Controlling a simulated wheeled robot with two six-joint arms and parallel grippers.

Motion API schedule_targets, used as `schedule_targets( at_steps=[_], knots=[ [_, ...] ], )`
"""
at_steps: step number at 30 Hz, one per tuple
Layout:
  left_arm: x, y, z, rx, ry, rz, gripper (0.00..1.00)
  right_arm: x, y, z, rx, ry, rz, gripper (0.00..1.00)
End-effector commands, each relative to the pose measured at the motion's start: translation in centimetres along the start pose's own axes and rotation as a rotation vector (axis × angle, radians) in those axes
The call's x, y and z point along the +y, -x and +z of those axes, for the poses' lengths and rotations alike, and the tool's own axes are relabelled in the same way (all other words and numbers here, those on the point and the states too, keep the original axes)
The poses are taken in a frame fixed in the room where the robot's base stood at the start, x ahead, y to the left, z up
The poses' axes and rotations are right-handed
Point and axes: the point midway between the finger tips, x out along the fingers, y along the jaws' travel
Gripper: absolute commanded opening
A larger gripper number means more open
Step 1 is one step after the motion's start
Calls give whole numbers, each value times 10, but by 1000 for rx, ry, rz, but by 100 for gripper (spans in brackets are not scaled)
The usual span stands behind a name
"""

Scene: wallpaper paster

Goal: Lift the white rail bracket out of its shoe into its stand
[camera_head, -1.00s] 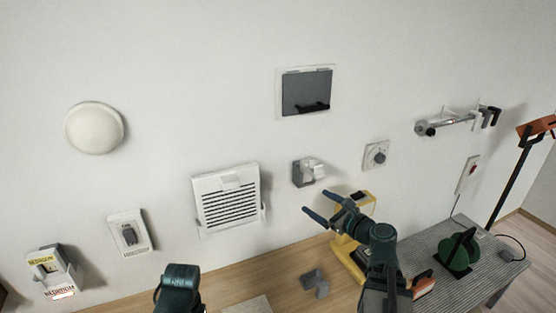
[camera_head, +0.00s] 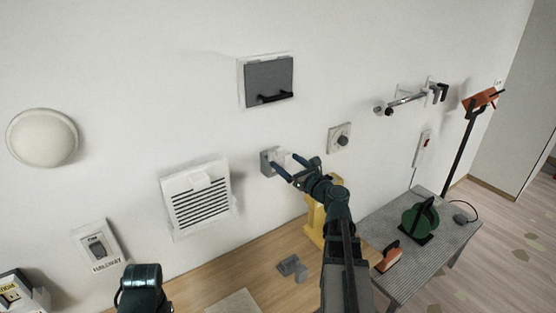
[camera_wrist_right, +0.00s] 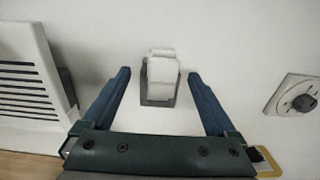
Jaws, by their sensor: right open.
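The white rail bracket (camera_head: 284,156) sits in its grey shoe (camera_head: 267,163) on the wall. In the right wrist view the bracket (camera_wrist_right: 161,67) is a rounded white block above the grey shoe (camera_wrist_right: 157,98). My right gripper (camera_head: 295,164) is open in front of it. In the right wrist view the fingers (camera_wrist_right: 158,74) stand on either side of the bracket, with a gap on both sides. A small grey notched piece (camera_head: 292,268) on the table may be the stand. Part of my left arm shows at the lower left; its gripper is out of view.
A louvred vent (camera_head: 197,200) is on the wall to the left and a knob plate (camera_head: 339,138) to the right. A yellow object (camera_head: 314,221) stands behind my right arm. The wooden table (camera_head: 225,273) has bare room below the vent.

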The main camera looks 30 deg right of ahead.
Motion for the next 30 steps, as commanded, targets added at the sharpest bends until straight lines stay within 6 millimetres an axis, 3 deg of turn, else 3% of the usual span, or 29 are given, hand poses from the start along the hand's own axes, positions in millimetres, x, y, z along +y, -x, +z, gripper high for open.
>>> schedule_targets(
  at_steps=[11,21,28,30],
  knots=[
    [0,0,0,0,0,0,50,0,-13,0,0,1,2,92],
    [0,-1,0,0,0,0,50,-4,-57,-1,0,1,2,92],
    [0,-1,0,0,0,0,50,-3,-58,-1,0,1,1,92],
    [0,-1,0,0,0,0,50,-3,-58,-1,0,1,1,82]
  ],
)
